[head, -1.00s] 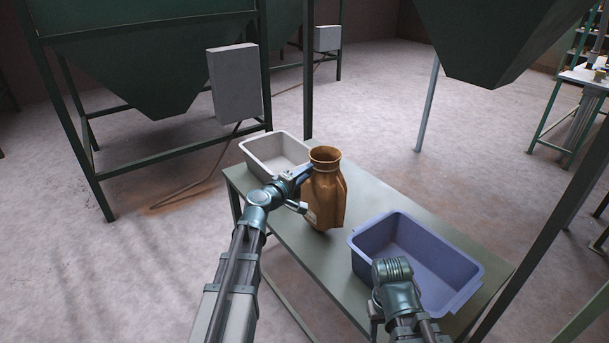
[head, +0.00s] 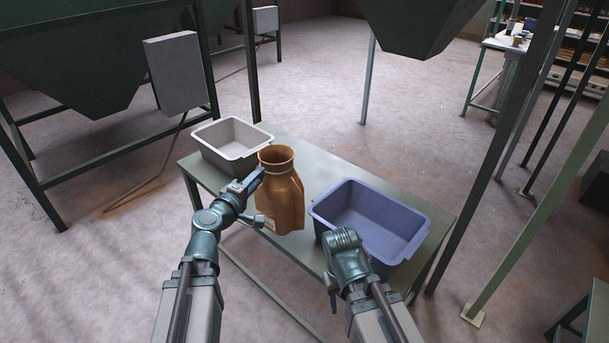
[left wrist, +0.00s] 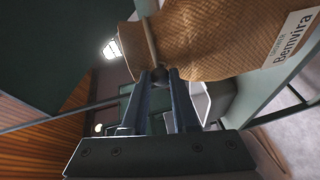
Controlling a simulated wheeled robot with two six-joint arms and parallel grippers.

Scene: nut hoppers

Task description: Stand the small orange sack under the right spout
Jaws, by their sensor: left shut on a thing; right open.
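The orange-brown sack (head: 283,200) is upright with its open mouth up, over the table's front side between two bins. My left gripper (head: 257,179) is shut on the sack just below its mouth, from the left. In the left wrist view, the jaws (left wrist: 161,76) meet at the tied neck of the sack (left wrist: 225,42), which bears a white label. I cannot tell whether the sack's base touches the table. My right gripper (head: 333,284) is open beside the blue bin's front, its fingers mostly hidden by my wrist. A dark green hopper (head: 425,25) narrows downward at the top right.
The grey-green table (head: 320,168) carries a grey bin (head: 235,153) at left and a blue bin (head: 415,250) at right. A larger green hopper (head: 75,65) stands far left, with a grey box (head: 176,75) on its frame. Dark posts rise behind and right of the table.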

